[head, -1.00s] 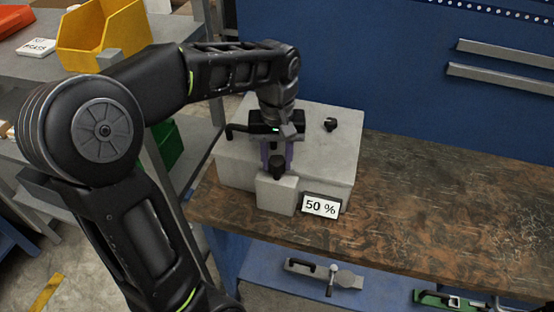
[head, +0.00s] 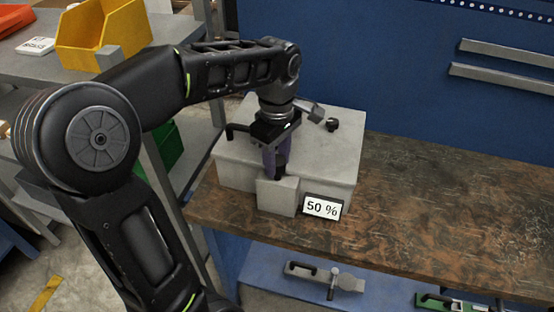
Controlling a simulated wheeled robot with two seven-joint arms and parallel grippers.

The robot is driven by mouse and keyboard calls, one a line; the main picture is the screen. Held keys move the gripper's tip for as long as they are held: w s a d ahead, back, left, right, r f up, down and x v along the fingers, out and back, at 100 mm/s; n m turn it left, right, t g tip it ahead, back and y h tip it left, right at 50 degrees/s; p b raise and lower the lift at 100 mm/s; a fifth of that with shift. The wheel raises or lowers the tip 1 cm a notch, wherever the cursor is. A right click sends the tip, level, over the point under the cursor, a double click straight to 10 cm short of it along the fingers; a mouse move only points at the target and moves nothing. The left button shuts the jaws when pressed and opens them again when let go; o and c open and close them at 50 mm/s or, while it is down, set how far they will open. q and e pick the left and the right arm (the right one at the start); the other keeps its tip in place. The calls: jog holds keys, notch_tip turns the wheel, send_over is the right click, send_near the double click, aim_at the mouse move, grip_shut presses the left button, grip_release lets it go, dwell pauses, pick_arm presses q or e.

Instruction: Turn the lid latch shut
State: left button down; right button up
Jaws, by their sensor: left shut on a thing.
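A light grey box with a lid (head: 335,150) stands at the left end of the wooden workbench. A grey block (head: 277,197) sits on its front side, and the small black latch knob (head: 280,172) shows at the top of that block. My left gripper (head: 277,165) points down over the block with its purple-grey fingers shut on the latch, which they partly hide. A black handle (head: 236,129) and a small black knob (head: 332,125) are on the lid. My right gripper is not in view.
A small sign reading "50 %" (head: 322,207) stands at the box's front right. The workbench (head: 450,205) is clear to the right. A yellow bin (head: 105,35) sits on the left shelf. Clamps (head: 325,275) lie on the lower shelf.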

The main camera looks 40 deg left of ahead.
aim_at(277, 159)
pick_arm(q)
jog(key=shift+n, duration=0.6)
jog(key=c, duration=0.9)
grip_release()
jog(key=shift+c, duration=0.2)
jog(key=shift+r, duration=0.1)
jog(key=shift+r, duration=0.25)
notch_tip(277, 159, up, 6)
jog(key=shift+f+p, duration=0.1)
jog(key=shift+p, duration=0.35)
jog(key=shift+r+p, duration=0.7)
jog(key=shift+r, duration=0.05)
